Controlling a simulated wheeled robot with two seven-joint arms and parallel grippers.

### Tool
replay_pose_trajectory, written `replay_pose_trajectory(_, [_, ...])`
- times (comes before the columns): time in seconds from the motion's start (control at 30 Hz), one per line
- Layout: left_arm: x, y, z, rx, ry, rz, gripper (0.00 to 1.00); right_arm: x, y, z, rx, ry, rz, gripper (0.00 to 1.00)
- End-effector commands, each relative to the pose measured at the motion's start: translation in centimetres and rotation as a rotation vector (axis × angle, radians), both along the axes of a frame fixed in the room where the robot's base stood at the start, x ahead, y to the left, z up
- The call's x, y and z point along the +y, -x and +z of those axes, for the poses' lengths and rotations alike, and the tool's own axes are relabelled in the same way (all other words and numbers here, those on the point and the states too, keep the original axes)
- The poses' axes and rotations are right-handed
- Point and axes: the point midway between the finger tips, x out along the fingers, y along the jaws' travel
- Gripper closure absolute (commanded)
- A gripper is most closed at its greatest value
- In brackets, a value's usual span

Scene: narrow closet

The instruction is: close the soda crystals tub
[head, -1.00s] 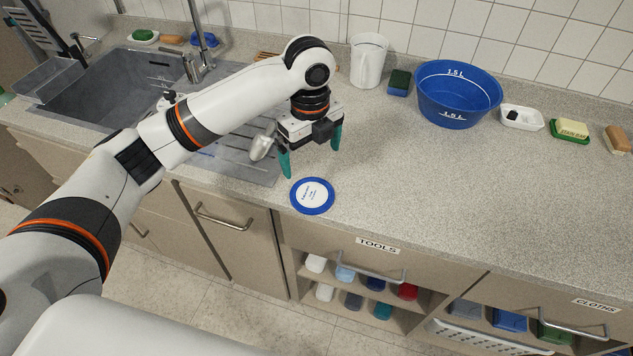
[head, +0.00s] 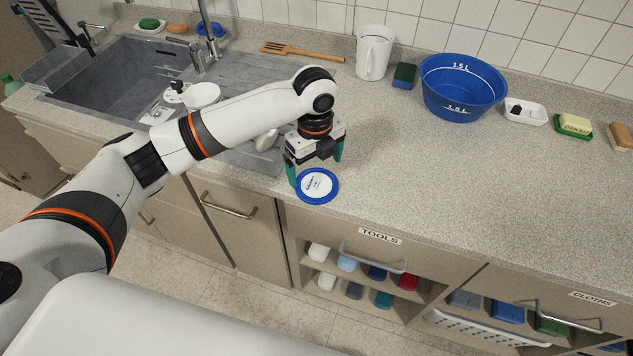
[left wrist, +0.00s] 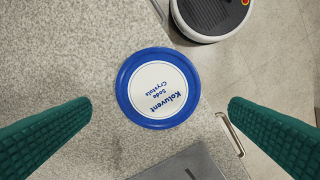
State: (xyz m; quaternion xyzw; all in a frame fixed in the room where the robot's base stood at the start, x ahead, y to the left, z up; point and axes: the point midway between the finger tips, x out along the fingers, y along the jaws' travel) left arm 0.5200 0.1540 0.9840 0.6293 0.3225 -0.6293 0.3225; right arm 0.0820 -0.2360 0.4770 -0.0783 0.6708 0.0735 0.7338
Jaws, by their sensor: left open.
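The round soda crystals lid (head: 318,185), with a blue rim and a white labelled middle, lies on the counter at its front edge. It also shows face up in the left wrist view (left wrist: 158,88), between my fingers in that picture. My left gripper (head: 316,168) is open above the lid, its teal fingers pointing down and apart. In the head view the left finger is close to the lid's left side; I cannot tell whether it touches. A white round vessel (head: 203,96) stands by the sink, partly behind my arm; I cannot tell if it is the tub. My right gripper is not in view.
A silvery object (head: 266,139) lies left of my gripper, partly hidden. The sink (head: 125,85) is at left. The counter right of the lid is clear.

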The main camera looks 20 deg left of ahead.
Motion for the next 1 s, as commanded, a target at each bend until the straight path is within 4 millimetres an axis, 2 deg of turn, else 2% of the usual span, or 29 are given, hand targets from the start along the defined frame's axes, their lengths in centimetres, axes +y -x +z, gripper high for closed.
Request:
replay_pose_trajectory(0.27, [0.0,0.0,-0.2,0.002,0.000,0.001,0.00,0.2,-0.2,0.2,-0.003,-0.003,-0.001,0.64])
replay_pose_trajectory(0.47, [0.0,-0.2,-2.9,0.004,-0.002,0.001,0.00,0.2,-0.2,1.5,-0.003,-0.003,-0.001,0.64])
replay_pose_trajectory(0.63, [0.0,-0.2,-4.9,0.002,-0.001,0.001,0.00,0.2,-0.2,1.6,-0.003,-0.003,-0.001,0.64])
replay_pose_trajectory(1.0, [0.0,-0.2,-5.2,-0.001,-0.001,0.000,0.00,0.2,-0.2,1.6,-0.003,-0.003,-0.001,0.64])
